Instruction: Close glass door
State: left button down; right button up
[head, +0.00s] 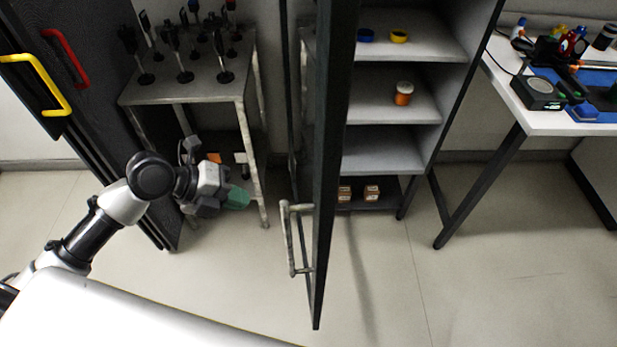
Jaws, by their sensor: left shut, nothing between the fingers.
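The glass door (322,200) has a dark frame and stands swung open, seen nearly edge-on in the middle of the head view. Its pale metal handle (289,240) is on the left face, near the lower front edge. Behind the door is the shelf cabinet (395,152), its front open. My left gripper (236,198), with greenish fingertips, is shut and empty. It is to the left of the handle, with a gap between them, and touches nothing that I can make out. My right gripper is not in view.
A metal table (190,92) with several dark pipette-like tools stands behind my left arm. A dark cabinet with a yellow handle (45,85) and a red handle (65,56) is at the left. A white workbench (560,122) is at the right. The floor right of the door is clear.

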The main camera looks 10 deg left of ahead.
pick_arm(q)
jog(key=w+d+f+m+p, duration=0.1)
jog(key=w+d+f+p, duration=0.3)
jog(key=d, duration=0.6)
jog(key=shift+f+g+p, duration=0.4)
jog(key=shift+f+p, duration=0.1)
jog(key=shift+f, duration=0.1)
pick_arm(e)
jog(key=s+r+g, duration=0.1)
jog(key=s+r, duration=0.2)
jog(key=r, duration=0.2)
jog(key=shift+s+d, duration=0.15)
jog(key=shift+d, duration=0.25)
pick_arm(q)
jog(key=shift+w+d, duration=0.1)
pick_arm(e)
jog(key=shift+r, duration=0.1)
